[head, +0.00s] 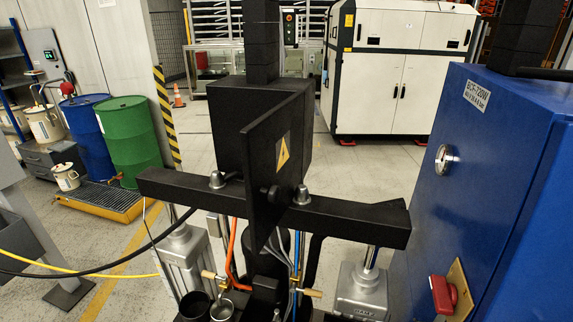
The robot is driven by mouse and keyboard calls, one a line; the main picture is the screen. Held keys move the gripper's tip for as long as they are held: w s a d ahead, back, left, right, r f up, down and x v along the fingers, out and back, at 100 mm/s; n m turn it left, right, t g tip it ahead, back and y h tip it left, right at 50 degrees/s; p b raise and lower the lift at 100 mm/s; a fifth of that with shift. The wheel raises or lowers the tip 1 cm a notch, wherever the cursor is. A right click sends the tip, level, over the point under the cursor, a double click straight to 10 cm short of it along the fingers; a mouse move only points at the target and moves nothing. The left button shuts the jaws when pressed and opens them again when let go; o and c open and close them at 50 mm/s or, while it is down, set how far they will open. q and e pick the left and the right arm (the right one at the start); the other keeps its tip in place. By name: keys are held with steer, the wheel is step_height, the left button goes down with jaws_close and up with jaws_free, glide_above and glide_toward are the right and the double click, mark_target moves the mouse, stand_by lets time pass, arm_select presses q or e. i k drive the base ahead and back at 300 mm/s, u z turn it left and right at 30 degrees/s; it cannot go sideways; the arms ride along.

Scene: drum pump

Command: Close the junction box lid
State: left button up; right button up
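The black junction box (226,112) stands in the middle of the head view, above a black horizontal beam (350,217). Its black lid (262,160) stands open, swung out from the box toward me and seen at a steep angle. A yellow warning triangle (283,152) is on the lid's right-hand face, and a dark round knob (270,193) sits lower down. The lid hides part of the box's front, and I cannot see inside the box. Neither of my grippers shows in this view.
A blue cabinet (490,170) with a red switch (444,294) stands close on the right. Cylinders (186,262), hoses and cables lie below the beam. Blue (88,137) and green (130,137) drums stand back left. Open floor (372,165) lies behind.

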mark_target(271, 145)
steer(key=k, duration=1)
steer(key=z, duration=1.55)
steer(key=i, duration=0.95)
steer(key=u, duration=1.9)
